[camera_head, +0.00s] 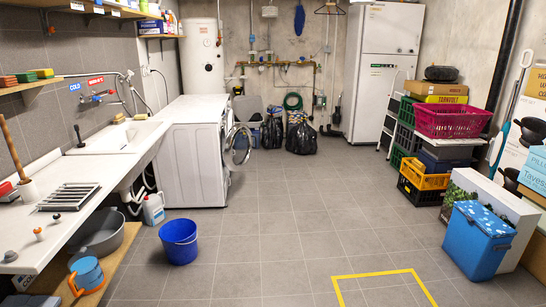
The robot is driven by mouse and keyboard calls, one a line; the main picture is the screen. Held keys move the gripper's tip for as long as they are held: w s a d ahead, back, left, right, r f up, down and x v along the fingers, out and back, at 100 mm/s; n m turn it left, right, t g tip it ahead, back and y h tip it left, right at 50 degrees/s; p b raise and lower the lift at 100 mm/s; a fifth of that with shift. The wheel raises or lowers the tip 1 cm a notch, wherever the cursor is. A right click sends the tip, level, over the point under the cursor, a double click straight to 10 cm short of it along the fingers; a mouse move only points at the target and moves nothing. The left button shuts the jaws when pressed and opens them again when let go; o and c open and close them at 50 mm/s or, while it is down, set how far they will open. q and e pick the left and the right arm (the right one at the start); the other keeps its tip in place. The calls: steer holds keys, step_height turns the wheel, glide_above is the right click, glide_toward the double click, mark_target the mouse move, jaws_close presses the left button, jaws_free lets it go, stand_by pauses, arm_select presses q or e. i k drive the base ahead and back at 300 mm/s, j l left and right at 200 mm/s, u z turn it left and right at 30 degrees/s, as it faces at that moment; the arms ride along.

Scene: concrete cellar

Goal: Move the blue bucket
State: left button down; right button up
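The blue bucket (180,241) stands upright on the grey tiled floor at the left, in front of the washing machine and to the right of the sink counter. It looks empty, and nothing is touching it. A yellow taped outline (385,273) lies on the floor at the lower right, open towards the bottom edge of the picture. The floor inside it is bare. Neither of my grippers shows in the head view.
A white washing machine (193,165) has its door open. A white jug (153,209) stands left of the bucket. A blue cool box (478,240) stands right of the outline, with stacked crates (423,180) behind. The middle floor is clear.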

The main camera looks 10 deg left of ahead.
mark_target(179, 237)
steer(key=i, duration=2.35)
